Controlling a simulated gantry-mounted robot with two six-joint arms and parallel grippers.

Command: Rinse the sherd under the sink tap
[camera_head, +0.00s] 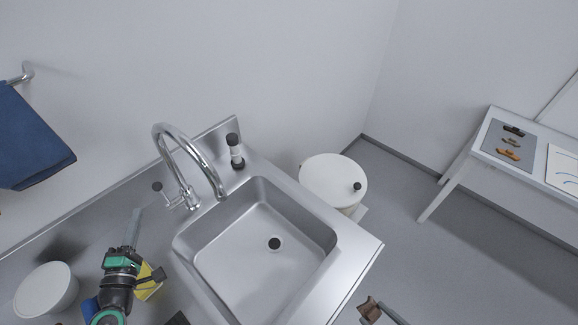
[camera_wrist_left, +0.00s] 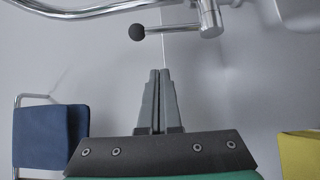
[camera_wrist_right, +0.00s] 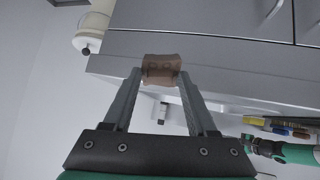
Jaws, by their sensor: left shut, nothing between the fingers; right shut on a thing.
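The brown sherd (camera_wrist_right: 160,69) has darker marks and sits between the fingertips of my right gripper (camera_wrist_right: 158,78). In the head view the sherd (camera_head: 370,307) shows at the bottom edge, in front of the sink's right side and outside the basin. My left gripper (camera_head: 134,228) is shut and empty, left of the sink and near the tap's lever. In the left wrist view its fingers (camera_wrist_left: 159,80) are together, below the lever's black knob (camera_wrist_left: 137,32). The chrome tap (camera_head: 182,140) arches toward the steel sink (camera_head: 240,265). No water stream is visible.
A bottle (camera_head: 235,152) stands behind the sink. A white lidded bin (camera_head: 330,178) stands right of the sink. The basin is clear.

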